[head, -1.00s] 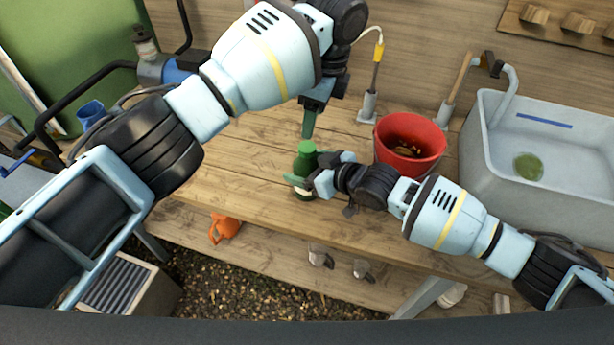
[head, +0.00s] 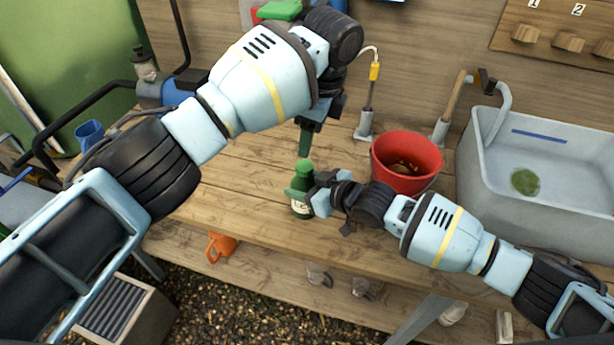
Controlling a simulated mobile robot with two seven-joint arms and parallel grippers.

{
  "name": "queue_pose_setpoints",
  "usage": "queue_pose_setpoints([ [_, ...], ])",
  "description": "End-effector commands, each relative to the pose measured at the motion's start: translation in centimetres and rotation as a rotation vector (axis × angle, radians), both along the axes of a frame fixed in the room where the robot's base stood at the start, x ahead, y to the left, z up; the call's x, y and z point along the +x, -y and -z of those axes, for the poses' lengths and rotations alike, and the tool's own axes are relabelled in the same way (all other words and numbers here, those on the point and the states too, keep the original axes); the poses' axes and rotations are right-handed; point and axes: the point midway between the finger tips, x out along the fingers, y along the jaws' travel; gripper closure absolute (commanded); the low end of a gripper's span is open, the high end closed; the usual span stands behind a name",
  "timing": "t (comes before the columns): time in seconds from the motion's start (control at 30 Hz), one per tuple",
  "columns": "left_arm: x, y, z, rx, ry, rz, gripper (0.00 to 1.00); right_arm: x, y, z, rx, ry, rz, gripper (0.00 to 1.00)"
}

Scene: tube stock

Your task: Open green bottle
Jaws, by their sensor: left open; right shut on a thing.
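The green bottle (head: 302,207) stands upright on the wooden workbench (head: 237,180), near its front edge, with a pale label and a green cap (head: 304,166) on top. My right gripper (head: 303,195) reaches in from the right and is shut on the bottle's body below the cap. My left gripper (head: 305,143) points down from above, its fingers just over the cap. It is open, and I cannot tell whether its fingertips touch the cap.
A red bucket (head: 420,147) stands right of the bottle, behind my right arm. A grey sink (head: 560,205) is at the right. The bench left of the bottle is clear.

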Motion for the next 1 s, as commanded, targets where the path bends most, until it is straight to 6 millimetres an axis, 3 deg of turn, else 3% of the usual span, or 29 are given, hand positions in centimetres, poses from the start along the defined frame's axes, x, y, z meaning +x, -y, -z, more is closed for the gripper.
queue_pose_setpoints([
  [0.5, -2.8, 0.4, -3.2, 0.096, 0.089, 0.674, 0.39, 0.0, 0.0, 0.0, -0.001, -0.001, 0.0, 1.0],
  [0.8, -3.1, 0.4, -3.6, 0.114, 0.098, 0.75, 0.39, 0.0, 0.0, 0.1, -0.001, -0.001, 0.0, 1.0],
  [1.0, -2.8, 0.3, -2.4, 0.11, 0.094, 0.748, 0.39, 0.0, 0.0, 0.1, -0.001, -0.001, 0.0, 1.0],
])
